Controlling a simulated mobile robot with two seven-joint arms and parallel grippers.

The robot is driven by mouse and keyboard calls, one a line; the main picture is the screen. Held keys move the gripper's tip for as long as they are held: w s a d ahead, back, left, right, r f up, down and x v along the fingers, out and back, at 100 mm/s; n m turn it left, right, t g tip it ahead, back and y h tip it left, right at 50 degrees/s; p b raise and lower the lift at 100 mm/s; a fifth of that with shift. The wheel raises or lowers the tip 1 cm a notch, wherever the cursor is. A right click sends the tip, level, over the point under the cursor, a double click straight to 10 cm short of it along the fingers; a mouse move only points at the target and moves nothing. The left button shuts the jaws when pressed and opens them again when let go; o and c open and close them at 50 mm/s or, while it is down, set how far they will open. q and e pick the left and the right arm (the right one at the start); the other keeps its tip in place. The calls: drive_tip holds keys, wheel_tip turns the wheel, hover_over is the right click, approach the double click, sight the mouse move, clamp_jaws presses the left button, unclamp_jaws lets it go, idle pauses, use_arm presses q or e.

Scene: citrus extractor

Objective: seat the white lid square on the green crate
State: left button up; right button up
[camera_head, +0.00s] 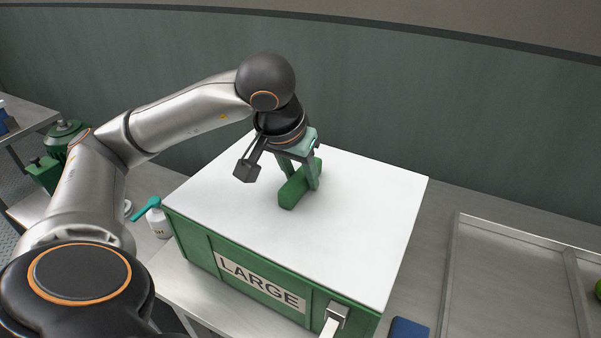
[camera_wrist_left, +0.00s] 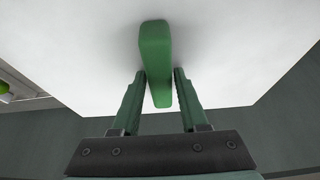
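The white lid (camera_head: 345,222) is a flat square panel with a green bar handle (camera_head: 292,194) in its middle. It lies over the top of the green crate (camera_head: 200,245), which carries a LARGE label. Its edges look roughly in line with the crate walls; the far sides are hidden. My left gripper (camera_head: 301,181) points down with one finger on each side of the handle. In the left wrist view the handle (camera_wrist_left: 155,45) runs between the fingertips (camera_wrist_left: 160,72), very close to both. Whether they press on it is unclear. My right gripper is not in view.
A grey latch (camera_head: 338,312) sits on the crate's front right. A white spray bottle (camera_head: 157,220) with a teal top stands left of the crate. A blue item (camera_head: 409,328) and a metal tray (camera_head: 455,270) lie to the right. A wall stands behind.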

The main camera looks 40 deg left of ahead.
use_arm(q)
drive_tip(key=o, duration=0.4)
drive_tip(key=shift+c, duration=0.2)
drive_tip(key=shift+r, duration=0.1)
drive_tip(key=p+v, duration=0.1)
drive_tip(key=v, duration=0.7)
drive_tip(key=shift+w+p, duration=0.1)
drive_tip(key=shift+p, duration=0.25)
drive_tip(key=p+v, duration=0.2)
drive_tip(key=v, duration=0.2)
drive_tip(key=shift+s+r+p, duration=0.15)
drive_tip(key=shift+s+p, duration=0.05)
drive_tip(key=shift+p, duration=0.1)
